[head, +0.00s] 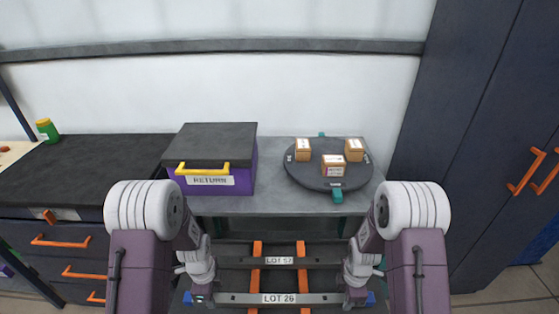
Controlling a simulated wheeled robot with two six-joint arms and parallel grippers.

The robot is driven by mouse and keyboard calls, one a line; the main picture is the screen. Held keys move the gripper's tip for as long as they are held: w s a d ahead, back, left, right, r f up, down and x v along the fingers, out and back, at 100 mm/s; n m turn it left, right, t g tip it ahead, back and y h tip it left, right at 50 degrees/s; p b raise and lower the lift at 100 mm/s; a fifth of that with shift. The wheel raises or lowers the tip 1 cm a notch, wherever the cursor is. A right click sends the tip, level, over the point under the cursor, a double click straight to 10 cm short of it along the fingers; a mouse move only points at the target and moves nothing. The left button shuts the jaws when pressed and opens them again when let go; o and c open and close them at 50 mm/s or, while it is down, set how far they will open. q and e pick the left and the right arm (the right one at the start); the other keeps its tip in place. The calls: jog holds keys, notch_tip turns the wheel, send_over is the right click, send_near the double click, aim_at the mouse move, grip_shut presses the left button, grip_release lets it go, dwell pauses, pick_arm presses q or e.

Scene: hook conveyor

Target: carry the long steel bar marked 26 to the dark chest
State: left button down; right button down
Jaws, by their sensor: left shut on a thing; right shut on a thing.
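The long steel bar marked LOT 26 (240,298) lies crosswise at the bottom of the head view, over two orange rails. My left gripper (200,298) is shut on its left end and my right gripper (357,297) is shut on its right end. The bar looks level; I cannot tell whether it touches the rails. The dark chest (100,160) stands at the left, with a flat dark top and drawers with orange handles. My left arm hides part of its right side.
A second bar marked LOT 57 (235,262) lies just behind. A grey table (270,205) beyond holds a purple RETURN box (243,178) with a dark lid and a round turntable (307,177) with three small cartons. A green jar (47,130) stands by the chest's back. A tall dark cabinet (470,130) is right.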

pick_arm(q)
jog(key=shift+w+r, duration=0.1)
pick_arm(e)
jog(key=shift+w+r, duration=0.1)
